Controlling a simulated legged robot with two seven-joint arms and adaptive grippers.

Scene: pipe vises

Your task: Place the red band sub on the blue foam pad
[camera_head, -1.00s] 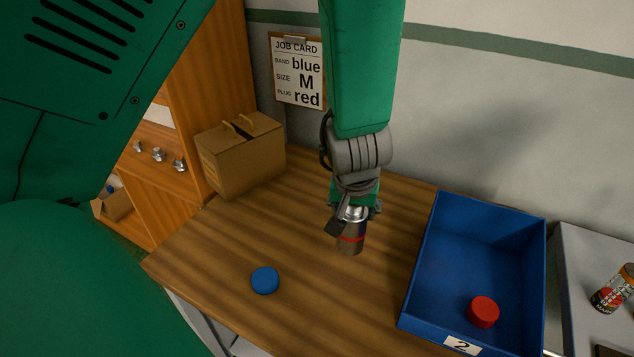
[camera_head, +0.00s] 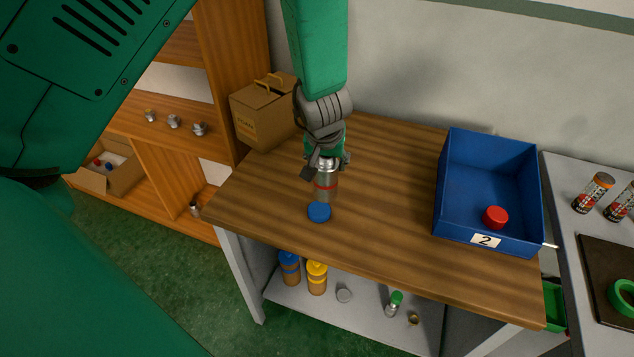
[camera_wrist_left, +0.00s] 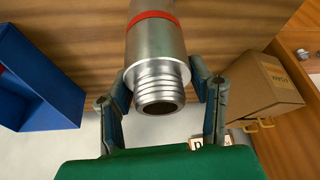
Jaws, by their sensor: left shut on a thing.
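The red band sub (camera_head: 325,187) is a grey metal cylinder with a red ring. My left gripper (camera_head: 326,164) is shut on its upper end and holds it upright, or nearly so, above the table. The blue foam pad (camera_head: 319,212) is a small round blue disc on the wooden table. The sub's lower end overlaps the pad's far edge in the head view; I cannot tell whether they touch. In the left wrist view the sub (camera_wrist_left: 155,50) shows its threaded end between the fingers, and the pad is not seen. My right gripper is not in view.
A blue bin (camera_head: 487,238) labelled 2 with a red disc (camera_head: 495,217) stands on the table (camera_head: 390,215) at right. A cardboard box (camera_head: 262,115) stands at the back left. The table between pad and bin is clear. Bottles (camera_head: 317,278) stand on the lower shelf.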

